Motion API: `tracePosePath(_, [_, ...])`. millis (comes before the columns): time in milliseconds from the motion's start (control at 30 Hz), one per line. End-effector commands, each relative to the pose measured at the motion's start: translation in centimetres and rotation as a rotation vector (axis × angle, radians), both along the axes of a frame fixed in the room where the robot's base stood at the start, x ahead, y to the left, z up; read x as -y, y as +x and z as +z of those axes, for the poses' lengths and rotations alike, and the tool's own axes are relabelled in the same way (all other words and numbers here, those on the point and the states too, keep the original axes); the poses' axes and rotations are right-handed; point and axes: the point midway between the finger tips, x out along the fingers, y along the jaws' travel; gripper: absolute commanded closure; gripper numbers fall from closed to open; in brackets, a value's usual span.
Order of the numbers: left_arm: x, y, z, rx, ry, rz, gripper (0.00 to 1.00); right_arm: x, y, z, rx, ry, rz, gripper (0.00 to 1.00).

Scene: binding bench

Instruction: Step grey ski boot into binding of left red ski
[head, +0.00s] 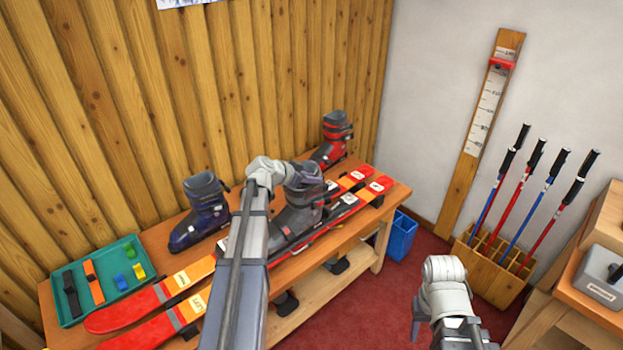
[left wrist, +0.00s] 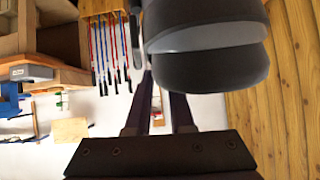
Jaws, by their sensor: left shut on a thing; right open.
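The grey ski boot (head: 297,217) stands roughly upright over the pair of red skis on the bench. My left gripper (head: 290,172) is shut on its upper cuff; the dark cuff (left wrist: 205,65) fills the top of the left wrist view. My arm hides part of the skis and the binding area, so I cannot tell whether the sole touches a ski or sits in a binding. The wall-side red ski (head: 140,304) and the front red ski (head: 160,331) lie side by side. My right gripper (head: 418,328) is open and empty, away from the bench front.
A navy boot (head: 203,214) stands behind the skis, and a red-black boot (head: 335,140) is at the bench's far end. A teal tray (head: 131,241) holds straps and small blocks. A blue bin (head: 402,238) and pole rack (head: 490,268) stand on the floor at right.

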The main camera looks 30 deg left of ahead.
Motion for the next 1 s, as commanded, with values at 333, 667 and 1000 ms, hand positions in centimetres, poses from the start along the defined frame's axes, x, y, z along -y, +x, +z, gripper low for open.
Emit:
tracePosePath(333, [0.0,0.0,-0.8,0.001,0.001,0.000,1.00,0.0,0.0,-0.8,0.000,0.000,0.000,0.50])
tracePosePath(667, [0.0,0.0,-1.5,-0.001,0.001,-0.001,1.00,0.0,0.0,-1.5,0.000,0.000,0.000,0.50])
tracePosePath(1000, [0.0,0.0,-1.7,0.001,0.001,0.000,1.00,0.0,0.0,-1.7,0.000,0.000,0.000,0.50])
